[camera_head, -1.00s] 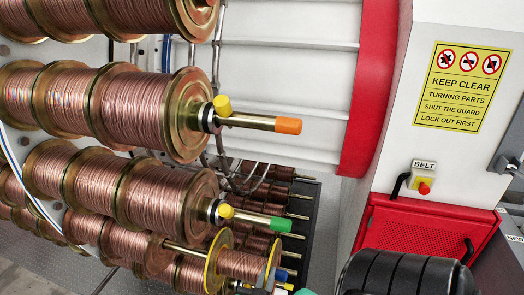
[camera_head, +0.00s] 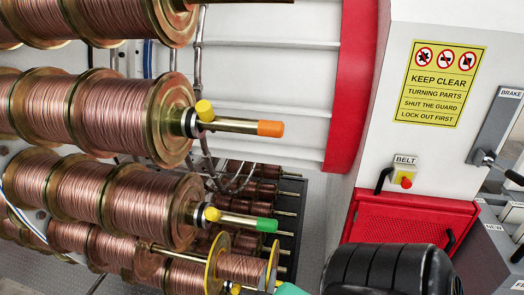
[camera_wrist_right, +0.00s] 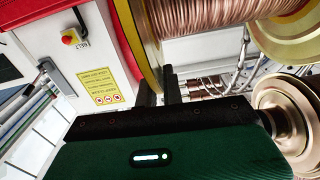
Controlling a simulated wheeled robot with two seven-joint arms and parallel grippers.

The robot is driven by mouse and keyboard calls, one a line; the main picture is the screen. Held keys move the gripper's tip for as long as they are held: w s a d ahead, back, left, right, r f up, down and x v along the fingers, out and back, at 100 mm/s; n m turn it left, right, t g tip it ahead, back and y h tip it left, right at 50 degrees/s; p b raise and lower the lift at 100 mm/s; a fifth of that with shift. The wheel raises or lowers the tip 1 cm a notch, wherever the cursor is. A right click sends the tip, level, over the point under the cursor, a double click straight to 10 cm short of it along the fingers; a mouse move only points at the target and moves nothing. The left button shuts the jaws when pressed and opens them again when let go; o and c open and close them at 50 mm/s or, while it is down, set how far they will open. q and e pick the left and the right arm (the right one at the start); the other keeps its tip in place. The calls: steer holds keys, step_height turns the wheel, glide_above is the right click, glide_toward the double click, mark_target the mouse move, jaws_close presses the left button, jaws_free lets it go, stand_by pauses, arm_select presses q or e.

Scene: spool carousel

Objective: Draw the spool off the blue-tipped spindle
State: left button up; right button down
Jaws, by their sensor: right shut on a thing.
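The copper-wound spool (camera_head: 243,268) with yellow flanges is at the bottom of the head view. A bare stretch of spindle (camera_head: 180,254) shows behind it, between it and the other spools. In the right wrist view the dark fingers (camera_wrist_right: 160,88) are shut on the rim of the spool's yellow flange (camera_wrist_right: 150,45), with copper winding (camera_wrist_right: 200,15) beyond. My left gripper is not in view.
An orange-tipped spindle (camera_head: 270,128) and a green-tipped spindle (camera_head: 267,225) stick out just above, each carrying several spools. A red cabinet (camera_head: 400,225), a belt button (camera_head: 406,182) and a brake lever (camera_head: 490,158) stand at the right.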

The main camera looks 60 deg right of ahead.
steer(key=shift+s+d+r, duration=0.1)
steer(key=shift+s+d, duration=0.3)
steer(key=shift+s, duration=0.5)
steer(key=shift+s+d+r, duration=0.1)
steer(key=shift+s+d, duration=0.25)
steer(key=shift+s, duration=0.55)
steer(key=shift+s+d+r, duration=0.1)
steer(key=shift+s+d, duration=0.3)
steer(key=shift+s, duration=0.5)
steer(key=shift+s+p, duration=0.15)
steer(key=shift+p, duration=0.15)
steer(key=s+d, duration=0.3)
steer(key=s, duration=0.5)
steer(key=shift+d+m, duration=0.2)
steer(key=shift+m, duration=0.2)
steer(key=shift+s, duration=0.1)
steer(key=shift+s+d, duration=0.35)
steer(key=shift+s, duration=0.5)
steer(key=shift+s+d, duration=0.4)
steer(key=shift+s, duration=0.4)
steer(key=shift+s+d, duration=0.35)
steer(key=shift+s, duration=0.5)
steer(key=shift+a+f, duration=0.1)
